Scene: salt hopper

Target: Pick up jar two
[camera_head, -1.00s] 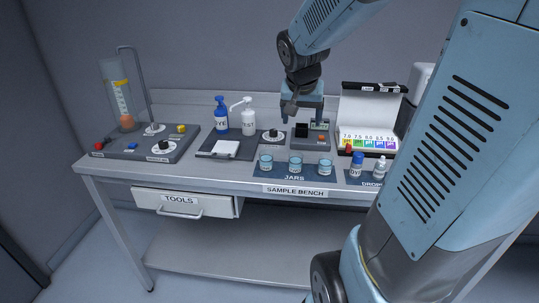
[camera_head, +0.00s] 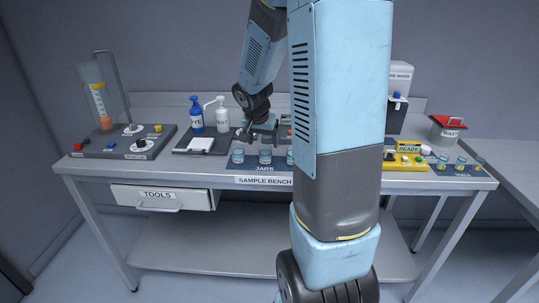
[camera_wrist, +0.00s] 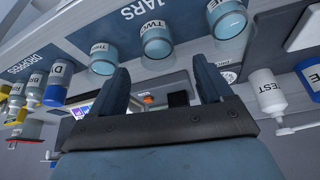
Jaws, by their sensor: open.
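Jar two (camera_head: 265,157) is the middle of a row of small clear blue-tinted jars on the dark JARS mat. It also shows in the wrist view (camera_wrist: 157,43), with its label partly readable. Jar one (camera_wrist: 227,18) and jar three (camera_wrist: 103,59) stand on either side of it. My gripper (camera_head: 262,139) is just behind and above the row, close to jar two. In the wrist view its fingers (camera_wrist: 163,82) are spread and empty, with jar two ahead of the gap between them. Whether the fingers are level with the jar is unclear.
Droppers (camera_wrist: 55,82) stand beside jar three in the wrist view. My arm hides the bench's middle right in the head view.

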